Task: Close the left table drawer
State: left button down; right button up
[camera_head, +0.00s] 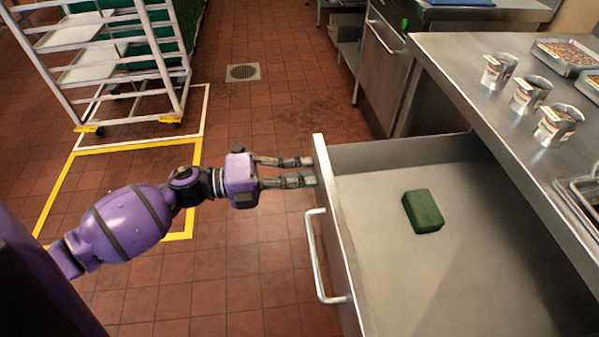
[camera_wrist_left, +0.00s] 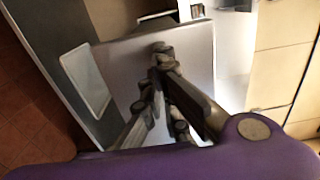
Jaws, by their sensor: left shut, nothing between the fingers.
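The steel table drawer (camera_head: 400,270) stands well open in the head view. Its front panel (camera_head: 332,235) faces left and carries a bar handle (camera_head: 318,265). A green block (camera_head: 423,211) lies inside on the drawer floor. My left gripper (camera_head: 309,171) is shut and empty, with its fingertips at the outer face of the front panel, above the handle near the far end. I cannot tell whether they touch it. In the left wrist view the fingers (camera_wrist_left: 160,58) point toward a pale panel, and the handle (camera_wrist_left: 86,78) shows left of them. My right gripper is not in view.
The steel table (camera_head: 470,95) above the drawer holds several metal cups (camera_head: 527,95) and trays (camera_head: 566,55). A white rack (camera_head: 110,60) stands on the tiled floor at the upper left. A floor drain (camera_head: 243,72) lies behind my gripper.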

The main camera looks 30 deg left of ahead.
pick_arm(q)
jog(key=p+x, duration=0.1)
jog(key=x, duration=1.7)
jog(key=shift+w+d+r+p, duration=0.1)
jog(key=shift+w+r+p, duration=0.05)
jog(key=shift+p, duration=0.2)
jog(key=b, duration=0.1)
send_over(445, 172)
jog(key=shift+s+a+f, duration=0.2)
jog(key=shift+s+a, duration=0.1)
jog(key=shift+s, duration=0.05)
jog(key=shift+w+d, duration=0.25)
jog(key=shift+d, duration=0.15)
jog(key=shift+r+b, duration=0.15)
jog(key=shift+b, duration=0.15)
